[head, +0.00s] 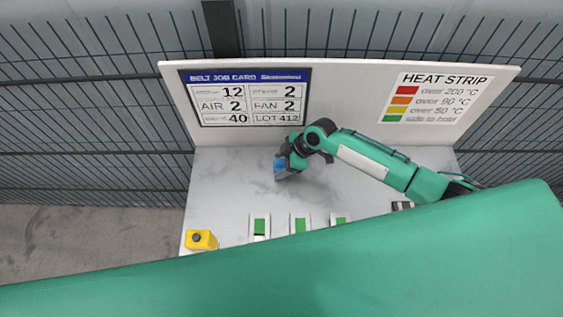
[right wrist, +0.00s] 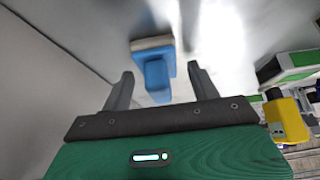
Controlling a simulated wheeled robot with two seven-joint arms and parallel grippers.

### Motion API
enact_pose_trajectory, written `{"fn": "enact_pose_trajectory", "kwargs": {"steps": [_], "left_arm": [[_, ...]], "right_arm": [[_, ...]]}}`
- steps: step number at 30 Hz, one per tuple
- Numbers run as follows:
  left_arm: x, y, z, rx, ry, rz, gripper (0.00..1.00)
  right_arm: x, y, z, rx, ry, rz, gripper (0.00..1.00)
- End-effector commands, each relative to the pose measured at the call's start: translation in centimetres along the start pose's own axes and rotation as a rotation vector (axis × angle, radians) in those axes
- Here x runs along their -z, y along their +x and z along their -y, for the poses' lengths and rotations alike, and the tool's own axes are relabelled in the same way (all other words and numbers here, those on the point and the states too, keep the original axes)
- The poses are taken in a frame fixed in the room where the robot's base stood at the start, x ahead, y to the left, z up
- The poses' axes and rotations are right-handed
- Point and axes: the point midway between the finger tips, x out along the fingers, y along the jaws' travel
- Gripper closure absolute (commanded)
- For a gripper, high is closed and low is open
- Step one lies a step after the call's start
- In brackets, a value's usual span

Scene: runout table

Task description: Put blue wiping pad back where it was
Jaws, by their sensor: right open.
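The blue wiping pad (head: 279,166) is on the grey table, near its back middle, at the tip of my right gripper (head: 287,163). In the right wrist view the pad (right wrist: 154,72) has a blue body and a grey-beige layer at its far end. My right gripper (right wrist: 158,78) is open, with one finger on each side of the pad's blue end and gaps showing on both sides. I cannot tell whether the pad rests flat on the table. My left gripper is not in view.
A white back panel carries a job card (head: 247,98) and a heat strip chart (head: 436,98). A yellow box with a dark button (head: 201,240) stands at the front left. Several green-and-white pieces (head: 259,227) line the front. A dark item (head: 402,205) lies right. The table's left middle is clear.

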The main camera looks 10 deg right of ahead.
Motion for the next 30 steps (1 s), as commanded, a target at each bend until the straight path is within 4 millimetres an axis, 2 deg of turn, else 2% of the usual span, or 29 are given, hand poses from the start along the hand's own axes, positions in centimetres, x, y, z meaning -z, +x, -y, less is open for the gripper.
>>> {"fn": "enact_pose_trajectory", "kwargs": {"steps": [4, 8, 15, 21, 25, 30], "left_arm": [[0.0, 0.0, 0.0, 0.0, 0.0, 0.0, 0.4], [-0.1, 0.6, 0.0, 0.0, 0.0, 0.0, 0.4], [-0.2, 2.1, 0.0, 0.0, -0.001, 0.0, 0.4], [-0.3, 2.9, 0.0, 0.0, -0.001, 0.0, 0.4], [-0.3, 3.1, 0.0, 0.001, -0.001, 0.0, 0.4], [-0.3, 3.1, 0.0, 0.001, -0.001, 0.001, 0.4]], "right_arm": [[0.1, -0.5, -0.1, -0.001, -0.001, 0.0, 0.39], [-0.1, -2.3, -0.1, -0.002, -0.002, -0.001, 0.39], [-0.1, -7.3, -0.1, -0.004, -0.002, 0.0, 0.39], [0.0, -10.7, -0.1, -0.002, -0.001, 0.0, 0.39], [0.1, -11.8, 0.0, -0.001, -0.001, 0.0, 0.39], [0.1, -12.2, 0.0, 0.001, 0.001, -0.001, 0.39]]}}
